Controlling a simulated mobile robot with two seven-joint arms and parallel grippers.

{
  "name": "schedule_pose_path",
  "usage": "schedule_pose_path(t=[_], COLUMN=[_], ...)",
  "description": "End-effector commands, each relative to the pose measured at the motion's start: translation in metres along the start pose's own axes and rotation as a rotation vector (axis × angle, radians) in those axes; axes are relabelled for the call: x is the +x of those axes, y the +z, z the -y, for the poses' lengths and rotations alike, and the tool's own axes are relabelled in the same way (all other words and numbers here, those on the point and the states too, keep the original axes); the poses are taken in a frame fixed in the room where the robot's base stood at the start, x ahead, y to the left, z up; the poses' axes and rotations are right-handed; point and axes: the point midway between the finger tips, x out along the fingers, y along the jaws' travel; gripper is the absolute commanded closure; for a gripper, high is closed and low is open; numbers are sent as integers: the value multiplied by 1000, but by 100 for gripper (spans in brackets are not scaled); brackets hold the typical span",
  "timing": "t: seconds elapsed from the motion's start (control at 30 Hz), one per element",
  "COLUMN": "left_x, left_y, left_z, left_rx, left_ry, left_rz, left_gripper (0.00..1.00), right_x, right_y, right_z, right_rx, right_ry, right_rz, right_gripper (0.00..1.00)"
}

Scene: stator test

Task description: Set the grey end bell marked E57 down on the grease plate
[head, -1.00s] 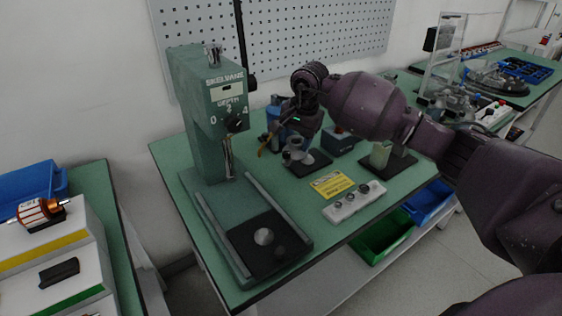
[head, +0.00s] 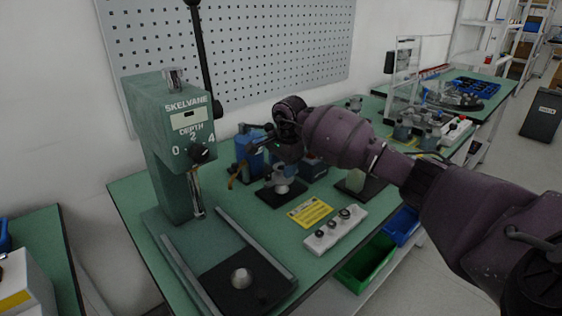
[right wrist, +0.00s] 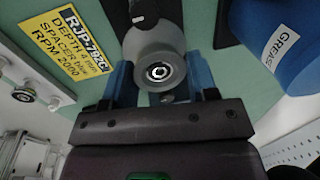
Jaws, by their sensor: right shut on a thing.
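My right gripper (right wrist: 160,82) has its blue fingers on both sides of a grey round end bell (right wrist: 160,62) with a ringed centre. It is shut on this part; no E57 mark is readable. In the head view my right gripper (head: 284,162) is above a small dark plate (head: 262,197), beside the blue grease can (head: 247,160). A grey part (head: 281,186) shows under the gripper, over that plate; whether it touches the plate I cannot tell. No label shows on the plate. My left gripper is not in view.
The green press (head: 165,150) stands at the left. A yellow card (head: 310,212) and a white strip with small round parts (head: 335,230) lie in front. Another dark plate (head: 372,190) with a pale block (head: 354,180) is to the right.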

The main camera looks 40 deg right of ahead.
Motion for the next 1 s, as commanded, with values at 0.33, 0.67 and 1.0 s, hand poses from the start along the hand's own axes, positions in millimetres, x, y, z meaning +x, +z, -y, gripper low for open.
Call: schedule_pose_path(t=[0.33, 0.67, 1.0], left_x=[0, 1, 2], left_y=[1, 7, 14], left_z=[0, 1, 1], left_rx=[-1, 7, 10], left_ry=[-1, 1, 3], left_rz=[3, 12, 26], left_gripper=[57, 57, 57], right_x=[2, 11, 23], right_y=[0, 0, 1], right_z=[0, -2, -4], right_rx=[-1, -1, -1], right_ry=[-2, 1, 1], right_rz=[0, 0, 0], right_gripper=[66, 66, 66])
